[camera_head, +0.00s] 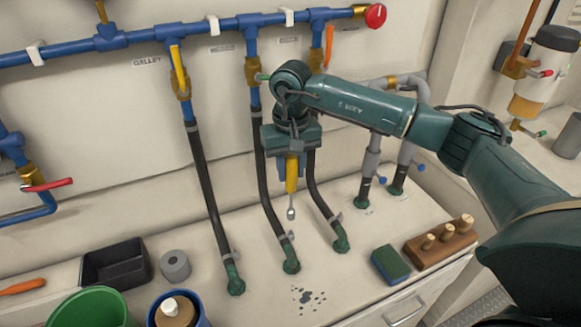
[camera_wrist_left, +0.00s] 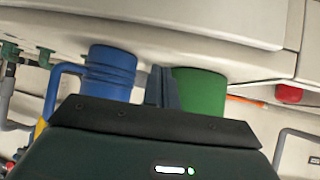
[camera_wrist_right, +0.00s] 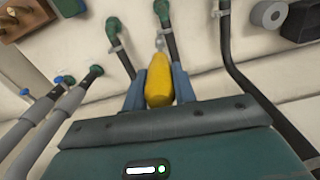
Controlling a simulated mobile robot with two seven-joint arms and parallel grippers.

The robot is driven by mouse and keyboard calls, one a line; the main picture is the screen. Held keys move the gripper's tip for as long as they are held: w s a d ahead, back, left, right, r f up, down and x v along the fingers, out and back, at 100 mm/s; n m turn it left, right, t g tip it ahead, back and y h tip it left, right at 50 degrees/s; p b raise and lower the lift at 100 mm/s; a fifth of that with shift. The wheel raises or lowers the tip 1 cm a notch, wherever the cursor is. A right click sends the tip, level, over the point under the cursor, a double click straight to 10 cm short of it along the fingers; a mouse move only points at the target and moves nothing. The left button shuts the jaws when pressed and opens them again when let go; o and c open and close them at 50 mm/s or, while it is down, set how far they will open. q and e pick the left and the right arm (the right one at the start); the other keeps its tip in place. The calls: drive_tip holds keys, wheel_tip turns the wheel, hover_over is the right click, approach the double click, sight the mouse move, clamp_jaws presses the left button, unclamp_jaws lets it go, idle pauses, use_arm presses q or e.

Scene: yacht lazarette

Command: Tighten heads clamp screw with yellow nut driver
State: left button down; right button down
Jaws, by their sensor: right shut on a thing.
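My right gripper (camera_head: 290,152) is shut on the yellow nut driver (camera_head: 291,175), which points down with its metal socket (camera_head: 291,213) low. The driver also shows between the fingers in the right wrist view (camera_wrist_right: 159,85). In the head view the socket appears just above the clamp (camera_head: 287,237) on the middle black hose (camera_head: 268,200); I cannot tell whether they touch. Other clamps sit on the left hose (camera_head: 230,256) and right hose (camera_head: 335,217). Which hose is heads is unclear; the small labels are unreadable except "GALLEY". My left gripper (camera_wrist_left: 162,87) looks shut and empty, near two buckets.
A green bucket (camera_head: 90,306), blue bucket (camera_head: 203,312), black bin (camera_head: 116,265) and grey roll (camera_head: 175,265) stand at left. A sponge (camera_head: 390,264) and wooden block with plugs (camera_head: 440,245) lie at right. Blue pipes (camera_head: 190,30) cross the wall. Wet spots (camera_head: 308,297) mark the bare front counter.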

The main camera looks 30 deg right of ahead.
sight(291, 182)
drive_tip(key=shift+f+b, duration=0.3)
drive_tip(key=shift+f, duration=0.85)
drive_tip(key=shift+f+b, duration=0.5)
drive_tip(key=shift+f, duration=0.05)
use_arm(q)
drive_tip(key=shift+w+d+f, duration=0.15)
drive_tip(key=shift+w+d, duration=0.1)
drive_tip(key=shift+d, duration=0.05)
use_arm(e)
drive_tip(key=shift+f, duration=0.4)
use_arm(q)
drive_tip(key=shift+w+r+t, duration=0.15)
drive_tip(key=shift+r+t, duration=0.1)
drive_tip(key=shift+t, duration=0.05)
drive_tip(key=shift+f+b, duration=0.15)
drive_tip(key=shift+b, duration=0.15)
drive_tip(key=shift+f, duration=0.25)
drive_tip(key=shift+f+b, duration=0.2)
drive_tip(key=shift+b, duration=0.1)
drive_tip(key=shift+r, duration=0.1)
